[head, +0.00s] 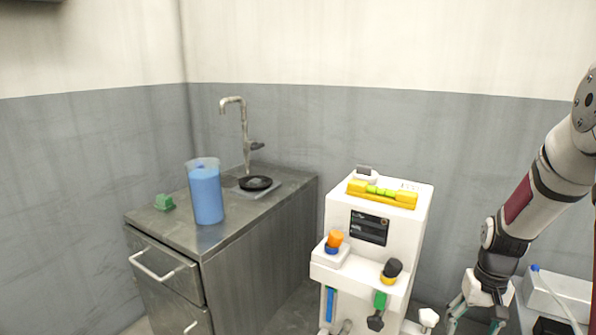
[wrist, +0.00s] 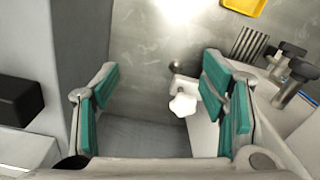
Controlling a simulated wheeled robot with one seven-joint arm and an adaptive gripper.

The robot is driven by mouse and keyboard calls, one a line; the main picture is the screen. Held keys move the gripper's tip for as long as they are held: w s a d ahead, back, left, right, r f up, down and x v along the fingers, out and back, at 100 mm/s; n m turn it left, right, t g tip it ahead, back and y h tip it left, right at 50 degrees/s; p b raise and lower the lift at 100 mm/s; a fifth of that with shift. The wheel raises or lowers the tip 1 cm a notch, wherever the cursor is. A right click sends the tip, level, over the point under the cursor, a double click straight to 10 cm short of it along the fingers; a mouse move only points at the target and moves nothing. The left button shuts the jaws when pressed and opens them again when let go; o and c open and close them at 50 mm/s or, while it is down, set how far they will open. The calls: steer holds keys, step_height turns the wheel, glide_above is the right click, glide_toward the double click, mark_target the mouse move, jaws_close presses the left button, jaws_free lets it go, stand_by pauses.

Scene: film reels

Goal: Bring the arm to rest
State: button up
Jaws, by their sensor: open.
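My gripper (head: 474,318) hangs at the lower right of the head view, at the end of my arm, to the right of the white machine (head: 340,207). Its fingertips are cut off by the lower edge there. In the wrist view my gripper (wrist: 160,85) is open, with its green-padded fingers wide apart. Nothing is held between them. A white star-shaped knob (wrist: 183,106) shows between the fingers, nearer the right one; it also shows in the head view (head: 428,317). I see no contact between the knob and the fingers.
A steel counter (head: 165,232) with drawers stands at left. It bears a blue-filled jug (head: 207,192), a green object (head: 164,203), a tap (head: 243,130) and a black disc (head: 255,183). A light grey box (head: 560,295) is right of my gripper. A wall stands behind.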

steer(key=s+a+r+n, duration=0.1)
steer(key=s+a+r, duration=0.4)
steer(key=a+r, duration=0.3)
steer(key=s+a+r+n, duration=0.1)
steer(key=s+a+r, duration=0.5)
steer(key=r, duration=0.4)
steer(key=s+a+r+n, duration=0.15)
steer(key=s+a, duration=0.25)
steer(key=s, duration=0.6)
steer(key=s+a+r+n, duration=0.1)
steer(key=s+a+r, duration=0.25)
steer(key=s, duration=0.55)
step_height(320, 180, up, 24)
steer(key=t+p, duration=0.4)
steer(key=p, duration=1.8)
steer(key=shift+a+f, duration=0.2)
